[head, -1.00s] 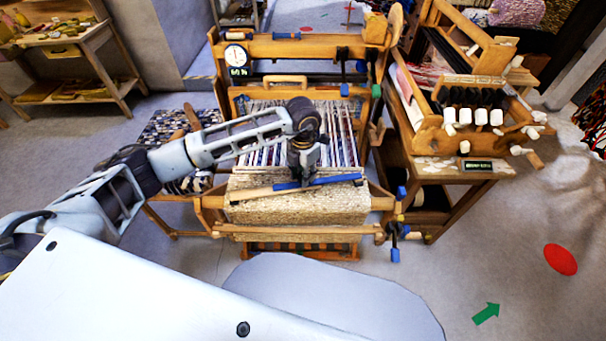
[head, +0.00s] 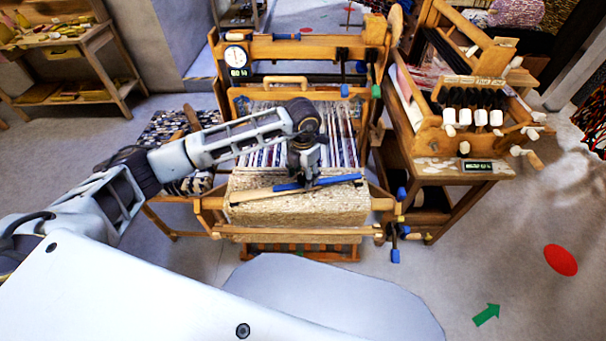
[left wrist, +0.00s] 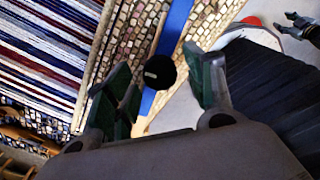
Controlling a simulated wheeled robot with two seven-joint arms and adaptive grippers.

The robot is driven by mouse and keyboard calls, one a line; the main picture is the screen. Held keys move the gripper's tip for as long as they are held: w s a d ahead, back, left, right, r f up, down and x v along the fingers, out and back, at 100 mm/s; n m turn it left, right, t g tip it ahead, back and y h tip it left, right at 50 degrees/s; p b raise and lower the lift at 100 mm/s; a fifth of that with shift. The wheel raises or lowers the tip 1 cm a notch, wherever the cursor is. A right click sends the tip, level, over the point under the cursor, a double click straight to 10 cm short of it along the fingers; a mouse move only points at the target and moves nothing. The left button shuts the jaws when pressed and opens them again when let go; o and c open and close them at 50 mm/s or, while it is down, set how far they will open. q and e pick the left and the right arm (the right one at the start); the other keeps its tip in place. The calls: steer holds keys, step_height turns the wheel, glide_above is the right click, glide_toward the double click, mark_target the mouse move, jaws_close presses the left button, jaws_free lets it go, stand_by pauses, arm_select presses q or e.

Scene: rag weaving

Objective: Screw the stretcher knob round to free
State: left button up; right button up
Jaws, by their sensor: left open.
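The stretcher, a bar part bare wood and part blue (head: 338,180), lies across the pale woven cloth (head: 300,208) on the loom. Its blue strip (left wrist: 177,28) also shows in the left wrist view, with a round black knob (left wrist: 160,72) on it. My left gripper (head: 304,182) points down over the middle of the bar. In the left wrist view my left gripper (left wrist: 160,88) is open, with one green-padded finger on each side of the knob. I cannot tell whether either finger touches it. My right gripper is not in the head view.
The wooden loom frame (head: 290,48) stands behind the cloth, with a beam (head: 300,231) in front. A side bench (head: 430,167) with white-ended parts stands at the right. A dark two-pronged shape (left wrist: 298,22), perhaps my right gripper, shows at the left wrist view's upper right.

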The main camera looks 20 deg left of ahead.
mark_target(303, 177)
arm_select(q)
steer(key=shift+r, duration=0.65)
step_height(303, 177, up, 11)
steer(key=shift+f, duration=0.15)
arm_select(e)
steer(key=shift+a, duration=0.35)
